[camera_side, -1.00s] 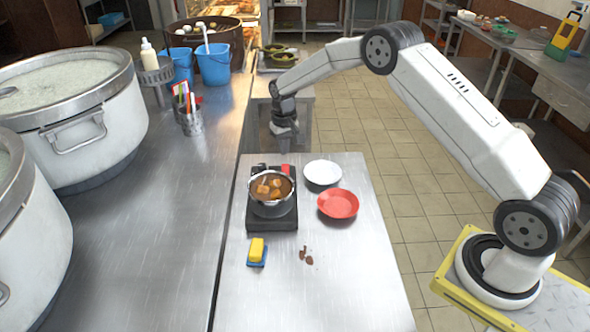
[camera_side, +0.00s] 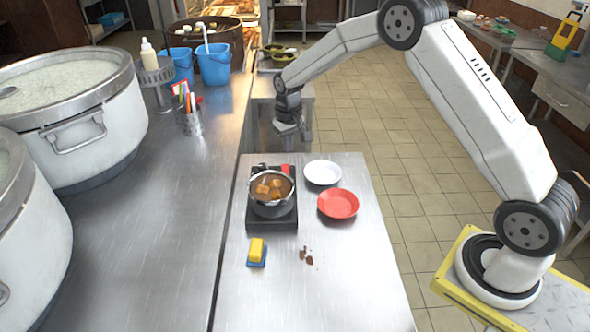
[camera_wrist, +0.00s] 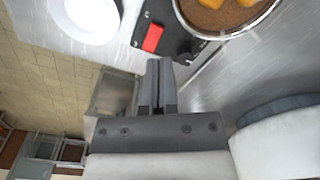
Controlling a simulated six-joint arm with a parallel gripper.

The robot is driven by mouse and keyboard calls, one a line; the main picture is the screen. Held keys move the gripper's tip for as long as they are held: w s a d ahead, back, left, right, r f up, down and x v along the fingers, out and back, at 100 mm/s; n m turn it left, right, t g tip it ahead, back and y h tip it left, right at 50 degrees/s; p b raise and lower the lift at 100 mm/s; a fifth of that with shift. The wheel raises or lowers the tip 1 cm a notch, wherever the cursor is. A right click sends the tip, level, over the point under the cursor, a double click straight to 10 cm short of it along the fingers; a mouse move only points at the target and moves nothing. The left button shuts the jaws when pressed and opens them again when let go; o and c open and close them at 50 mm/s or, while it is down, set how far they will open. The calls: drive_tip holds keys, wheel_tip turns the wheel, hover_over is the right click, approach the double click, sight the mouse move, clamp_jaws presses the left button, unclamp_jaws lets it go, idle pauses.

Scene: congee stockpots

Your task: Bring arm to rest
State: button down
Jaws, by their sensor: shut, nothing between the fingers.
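My gripper (camera_side: 290,132) is shut and empty, hanging above the far end of the small steel table (camera_side: 345,270). Its closed fingers also show in the wrist view (camera_wrist: 159,84). A pot (camera_side: 271,193) with brown broth and orange-brown pieces sits on a black burner (camera_side: 285,222), apart from the gripper. The pot is partly cut off in the wrist view (camera_wrist: 228,18). A red block (camera_wrist: 153,38) shows on the burner's far edge.
A white plate (camera_side: 322,172) and a red plate (camera_side: 338,203) lie right of the burner. A yellow-and-blue sponge (camera_side: 257,252) and brown spots (camera_side: 306,257) are in front. Large stockpots (camera_side: 75,115) stand at left on the long counter (camera_side: 150,240). The tiled floor (camera_side: 400,160) is open.

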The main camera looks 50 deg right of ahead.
drive_tip(key=s+a+r+n, duration=0.1)
drive_tip(key=s+a, duration=0.1)
drive_tip(key=s, duration=0.6)
drive_tip(key=s+a+r+t, duration=0.1)
drive_tip(key=s+a+r, duration=0.1)
drive_tip(key=s, duration=0.7)
drive_tip(key=s+a+r+n+t, duration=0.1)
drive_tip(key=s+a+r, duration=0.1)
drive_tip(key=s, duration=0.7)
drive_tip(key=shift+a+n, duration=0.3)
drive_tip(key=shift+a, duration=0.05)
